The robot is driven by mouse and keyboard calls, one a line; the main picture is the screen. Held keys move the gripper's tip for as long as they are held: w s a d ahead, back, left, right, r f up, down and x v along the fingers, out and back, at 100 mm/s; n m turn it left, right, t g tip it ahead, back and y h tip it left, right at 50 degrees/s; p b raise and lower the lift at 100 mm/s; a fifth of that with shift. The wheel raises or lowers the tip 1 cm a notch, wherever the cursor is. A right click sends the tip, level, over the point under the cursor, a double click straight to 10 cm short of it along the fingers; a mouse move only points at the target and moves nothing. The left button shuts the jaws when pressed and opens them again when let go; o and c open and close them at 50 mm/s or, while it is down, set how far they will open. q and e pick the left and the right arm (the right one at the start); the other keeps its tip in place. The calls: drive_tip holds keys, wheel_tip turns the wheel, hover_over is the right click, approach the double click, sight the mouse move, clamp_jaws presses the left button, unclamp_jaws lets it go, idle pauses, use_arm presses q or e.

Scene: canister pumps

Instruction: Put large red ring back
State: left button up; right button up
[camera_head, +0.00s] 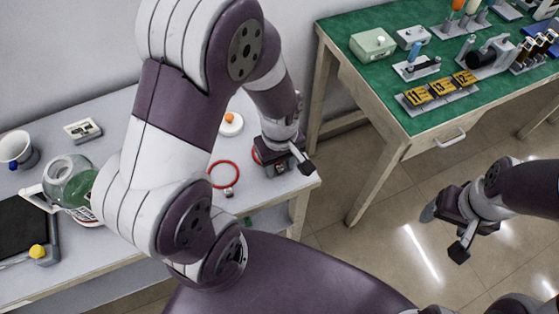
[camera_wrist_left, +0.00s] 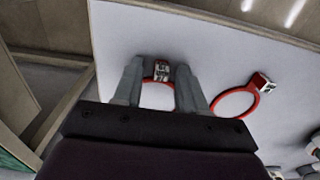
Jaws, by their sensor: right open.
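Two red rings with small tags lie on the white table. One ring (camera_head: 222,161) lies in the open left of my left gripper (camera_head: 285,160) and also shows at right in the left wrist view (camera_wrist_left: 216,101). The other ring (camera_head: 255,156) is mostly hidden by that gripper in the head view. In the left wrist view its tag (camera_wrist_left: 161,72) shows between the spread fingers, with the lower part of the ring hidden by the gripper body. I cannot tell surely which ring is larger. My right gripper (camera_head: 446,231) is open and empty above the floor.
The white table (camera_head: 110,103) also holds a mug (camera_head: 16,148), a glass jug (camera_head: 70,181), a black tablet (camera_head: 22,240) and a white disc with an orange knob (camera_head: 231,122). A green-topped bench (camera_head: 365,80) with equipment stands at the back right. Floor lies between.

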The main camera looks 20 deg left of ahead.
use_arm(q)
drive_tip(key=shift+r, duration=0.1)
drive_tip(key=shift+r, duration=0.35)
wheel_tip(320, 180, up, 9)
drive_tip(key=s+a+m+t+p, duration=0.1)
drive_tip(key=m+p, duration=0.2)
drive_tip(key=m, duration=0.7)
drive_tip(key=shift+s, duration=0.15)
